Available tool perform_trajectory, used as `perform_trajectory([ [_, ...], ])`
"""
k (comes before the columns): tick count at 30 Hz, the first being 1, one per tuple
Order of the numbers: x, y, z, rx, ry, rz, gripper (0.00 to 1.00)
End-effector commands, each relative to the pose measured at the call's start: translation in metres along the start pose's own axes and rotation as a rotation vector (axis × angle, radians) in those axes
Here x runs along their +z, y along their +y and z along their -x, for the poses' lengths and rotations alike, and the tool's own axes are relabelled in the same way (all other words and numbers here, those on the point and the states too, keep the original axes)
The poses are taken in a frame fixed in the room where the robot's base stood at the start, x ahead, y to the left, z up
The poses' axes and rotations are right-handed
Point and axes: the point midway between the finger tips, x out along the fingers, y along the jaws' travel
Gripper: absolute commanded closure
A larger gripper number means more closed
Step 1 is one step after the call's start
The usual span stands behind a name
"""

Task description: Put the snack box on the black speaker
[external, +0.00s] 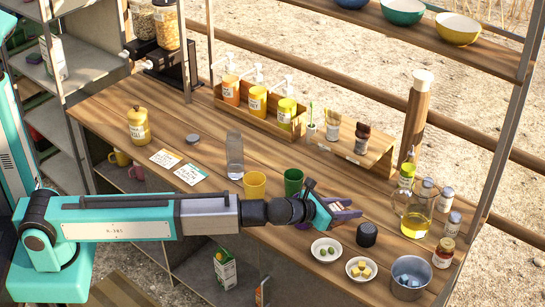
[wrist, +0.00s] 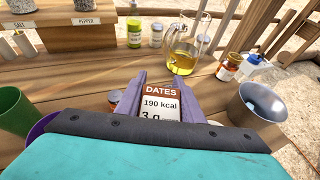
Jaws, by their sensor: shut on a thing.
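My gripper (external: 340,212), with purple fingers, is in the air above the counter's front part, to the left of and a little higher than the black speaker in the external picture. It is shut on the snack box (wrist: 161,104), a white and brown packet labelled "DATES 190 kcal", seen between the fingers in the wrist view. In the external view the box is mostly hidden by the gripper. The black speaker (external: 367,235) is a short dark cylinder standing on the wooden counter. I cannot make out the speaker in the wrist view, where the gripper and box block the area.
Two small plates with food (external: 326,250) (external: 361,269) stand in front of the speaker. A metal pot (external: 410,277), a glass oil jug (external: 416,212) and jars are to its right. Yellow (external: 255,185) and green (external: 293,182) cups stand left of the gripper.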

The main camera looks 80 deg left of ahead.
Motion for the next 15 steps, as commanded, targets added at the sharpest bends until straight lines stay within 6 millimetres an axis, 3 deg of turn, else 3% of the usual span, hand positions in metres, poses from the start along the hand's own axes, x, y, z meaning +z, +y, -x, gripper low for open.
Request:
perform_trajectory([
  [15, 0.017, -0.017, -0.052, 0.000, 0.000, 0.001, 0.90],
])
